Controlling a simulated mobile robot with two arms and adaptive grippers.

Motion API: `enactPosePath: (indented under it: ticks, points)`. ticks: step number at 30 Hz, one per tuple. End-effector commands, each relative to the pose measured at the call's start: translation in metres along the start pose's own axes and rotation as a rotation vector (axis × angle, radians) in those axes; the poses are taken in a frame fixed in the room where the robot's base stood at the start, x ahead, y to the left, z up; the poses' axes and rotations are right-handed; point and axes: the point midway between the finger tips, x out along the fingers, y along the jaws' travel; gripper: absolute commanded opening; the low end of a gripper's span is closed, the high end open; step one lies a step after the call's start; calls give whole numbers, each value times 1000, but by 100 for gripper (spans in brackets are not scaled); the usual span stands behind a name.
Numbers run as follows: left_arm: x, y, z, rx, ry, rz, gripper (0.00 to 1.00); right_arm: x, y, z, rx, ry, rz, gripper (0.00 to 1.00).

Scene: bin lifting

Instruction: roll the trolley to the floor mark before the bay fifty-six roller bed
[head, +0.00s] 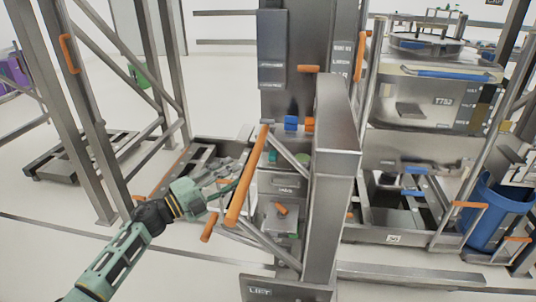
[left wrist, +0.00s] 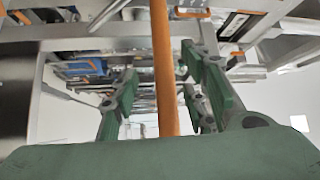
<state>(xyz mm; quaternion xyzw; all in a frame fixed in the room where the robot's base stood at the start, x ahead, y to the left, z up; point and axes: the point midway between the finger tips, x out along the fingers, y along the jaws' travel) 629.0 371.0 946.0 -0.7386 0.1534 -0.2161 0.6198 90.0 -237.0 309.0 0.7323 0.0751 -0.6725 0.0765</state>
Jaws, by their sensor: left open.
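A tall grey metal frame (head: 335,160) stands in the middle of the head view. It carries a slanted orange bar handle (head: 246,178) and looks like the trolley, though I cannot be sure. My left gripper (head: 226,190) is at this bar. In the left wrist view the orange bar (left wrist: 160,45) runs between the two green fingers, which are apart and not closed on it. My right gripper is in neither view.
A label reading "LIFT" (head: 262,293) is low at the front. Grey rack posts (head: 85,110) stand at left, with a low dark frame (head: 70,160) behind. A blue bin (head: 492,215) and a steel vessel (head: 430,95) are at right. Pale floor (head: 60,260) is open at lower left.

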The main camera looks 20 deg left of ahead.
Motion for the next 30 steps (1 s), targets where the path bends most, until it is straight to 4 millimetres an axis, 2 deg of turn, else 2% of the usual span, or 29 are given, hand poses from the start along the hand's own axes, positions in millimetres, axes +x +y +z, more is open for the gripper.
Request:
enactPosePath:
  ticks: [15,20,27,30]
  points:
    - [68,-2,0,0,-1,-2,42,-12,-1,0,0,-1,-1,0]
    - [76,0,0,0,0,-1,42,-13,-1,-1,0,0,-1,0]
    - [77,0,0,0,0,0,42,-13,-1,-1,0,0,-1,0]
    - [77,0,0,0,0,0,33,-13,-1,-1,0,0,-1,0]
